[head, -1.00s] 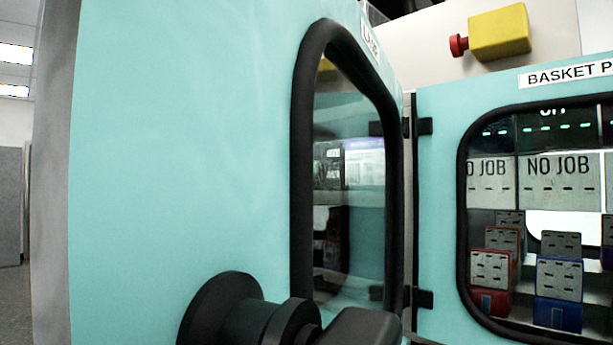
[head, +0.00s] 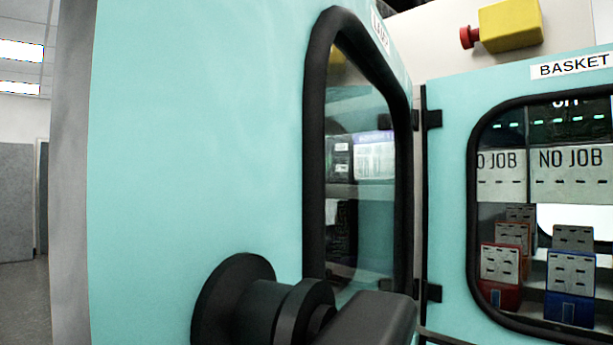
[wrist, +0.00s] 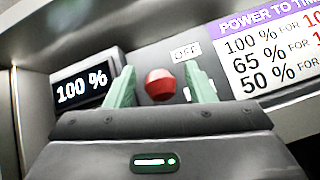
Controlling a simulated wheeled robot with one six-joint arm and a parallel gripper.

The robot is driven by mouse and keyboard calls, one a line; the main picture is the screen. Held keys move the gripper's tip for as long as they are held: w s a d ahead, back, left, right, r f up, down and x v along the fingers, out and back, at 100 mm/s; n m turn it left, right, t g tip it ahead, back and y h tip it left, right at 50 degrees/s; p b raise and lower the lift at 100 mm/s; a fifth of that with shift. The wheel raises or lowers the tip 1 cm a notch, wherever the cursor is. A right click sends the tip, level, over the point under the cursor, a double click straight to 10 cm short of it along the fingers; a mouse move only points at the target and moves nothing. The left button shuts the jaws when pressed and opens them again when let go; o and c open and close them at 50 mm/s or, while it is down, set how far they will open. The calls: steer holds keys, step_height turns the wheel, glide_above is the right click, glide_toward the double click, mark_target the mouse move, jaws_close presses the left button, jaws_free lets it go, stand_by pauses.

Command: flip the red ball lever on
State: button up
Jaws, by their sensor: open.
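The red ball (wrist: 160,86) of the lever shows in the wrist view, on a dark grey panel below a label reading OFF (wrist: 187,52). My gripper (wrist: 161,80) is open, with its two pale green fingers one on each side of the ball. Whether either finger touches the ball I cannot tell. The lever's stem is hidden. In the head view the lever and my gripper's fingers are not visible; only black parts of my arm show at the bottom.
A lit display (wrist: 82,88) reading 100 % is left of the lever. A power-to-time chart (wrist: 265,50) is on the right. In the head view, a teal door (head: 200,150) with a black-framed window stands close, and a yellow box (head: 510,27) with a red button sits above.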

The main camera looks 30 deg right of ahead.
steer(key=b+v, duration=0.2)
steer(key=v, duration=1.1)
steer(key=shift+a+f+t, duration=0.2)
steer(key=shift+f+t, duration=0.05)
steer(key=shift+t, duration=0.05)
steer(key=shift+d, duration=0.1)
steer(key=p+x, duration=0.2)
steer(key=x, duration=1.1)
steer(key=shift+s+d+r, duration=0.1)
steer(key=shift+d+r, duration=0.15)
steer(key=shift+r, duration=0.05)
